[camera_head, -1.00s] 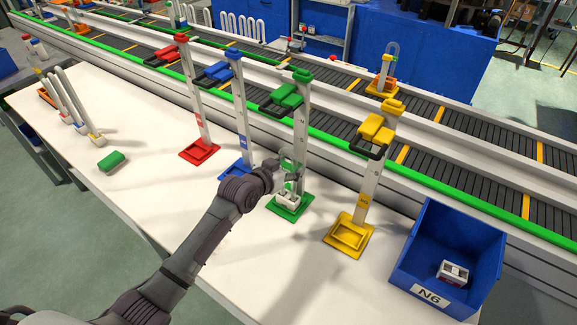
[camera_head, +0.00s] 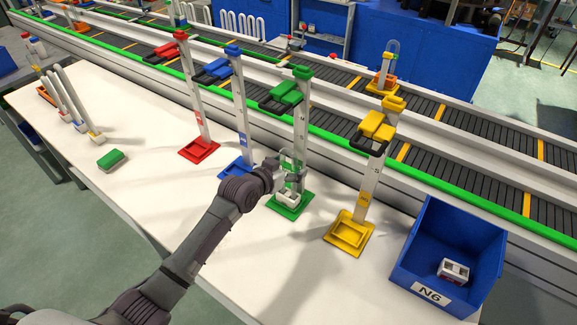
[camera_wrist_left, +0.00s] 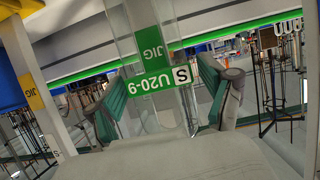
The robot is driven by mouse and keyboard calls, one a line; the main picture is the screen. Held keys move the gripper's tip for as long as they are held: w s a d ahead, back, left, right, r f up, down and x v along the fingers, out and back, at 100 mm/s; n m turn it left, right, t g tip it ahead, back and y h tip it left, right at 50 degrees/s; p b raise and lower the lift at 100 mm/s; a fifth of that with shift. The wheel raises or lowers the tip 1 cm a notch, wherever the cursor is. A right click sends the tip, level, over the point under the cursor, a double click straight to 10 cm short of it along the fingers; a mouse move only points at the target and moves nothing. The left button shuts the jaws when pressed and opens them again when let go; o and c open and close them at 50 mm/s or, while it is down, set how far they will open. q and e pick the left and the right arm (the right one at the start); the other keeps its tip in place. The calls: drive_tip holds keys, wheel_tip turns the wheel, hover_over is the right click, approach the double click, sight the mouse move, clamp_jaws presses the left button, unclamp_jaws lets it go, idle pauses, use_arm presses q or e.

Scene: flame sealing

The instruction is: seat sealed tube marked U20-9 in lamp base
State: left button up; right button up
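The clear U-shaped tube (camera_head: 284,157) stands upright in front of the green stand. In the left wrist view its green and white label (camera_wrist_left: 160,82) reads U20-9 and S, upside down. A white block (camera_head: 288,196) shows under the tube, over the green lamp base (camera_head: 290,209). I cannot tell whether the block touches the base. My right gripper is not in view.
A blue stand (camera_head: 241,120) and a red stand (camera_head: 192,95) are to the left, a yellow stand (camera_head: 371,175) to the right. A blue bin (camera_head: 402,270) marked N6 is at the right. A green block (camera_head: 112,160) lies on the white table (camera_head: 150,190). The conveyor runs behind.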

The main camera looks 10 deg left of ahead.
use_arm(q)
drive_tip(key=shift+s+a, duration=0.15)
drive_tip(key=shift+s, duration=0.1)
drive_tip(key=v, duration=1.1)
drive_tip(key=shift+s, duration=0.2)
drive_tip(key=shift+r, duration=0.15)
